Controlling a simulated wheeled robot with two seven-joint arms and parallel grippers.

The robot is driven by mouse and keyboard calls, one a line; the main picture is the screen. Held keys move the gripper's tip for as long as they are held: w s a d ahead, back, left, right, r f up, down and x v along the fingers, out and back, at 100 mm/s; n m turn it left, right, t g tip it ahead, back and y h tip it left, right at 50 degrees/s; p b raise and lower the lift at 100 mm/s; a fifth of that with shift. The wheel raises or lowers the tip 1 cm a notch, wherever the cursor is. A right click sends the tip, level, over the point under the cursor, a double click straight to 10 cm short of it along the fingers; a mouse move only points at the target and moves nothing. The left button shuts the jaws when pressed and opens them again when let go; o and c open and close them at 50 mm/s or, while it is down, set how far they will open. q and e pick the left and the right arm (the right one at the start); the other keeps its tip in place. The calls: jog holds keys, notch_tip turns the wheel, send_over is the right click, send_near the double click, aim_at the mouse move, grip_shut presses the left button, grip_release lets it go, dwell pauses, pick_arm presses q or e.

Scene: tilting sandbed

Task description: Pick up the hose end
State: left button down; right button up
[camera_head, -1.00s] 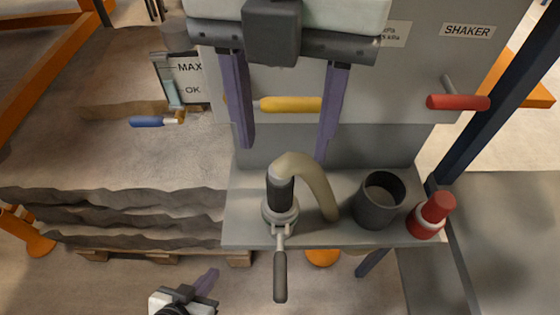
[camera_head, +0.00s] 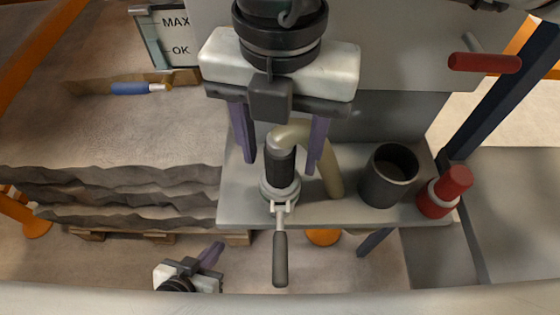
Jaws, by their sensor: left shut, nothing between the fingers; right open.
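The beige hose (camera_head: 331,172) arches over and bends down on the shelf. Its black end cuff (camera_head: 281,166) stands upright in a grey coupling (camera_head: 280,190) that has a lever handle (camera_head: 280,260) pointing toward me. My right gripper (camera_head: 280,158) is open, and its two purple fingers appear on either side of the cuff and hose bend. I cannot tell how far above it the fingertips are. My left gripper (camera_head: 213,252) is shut and empty at the lower left, in front of the shelf and below it in the picture.
On the shelf (camera_head: 240,207), a dark open cup (camera_head: 388,177) and a red-and-white fitting (camera_head: 444,192) stand right of the hose. A red handle (camera_head: 484,62) sticks out from the panel. A blue-handled tool (camera_head: 135,88) and sand bed (camera_head: 90,130) lie left.

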notch_tip(320, 180, down, 2)
jog(key=shift+f, duration=0.1)
grip_shut()
dwell(0.4)
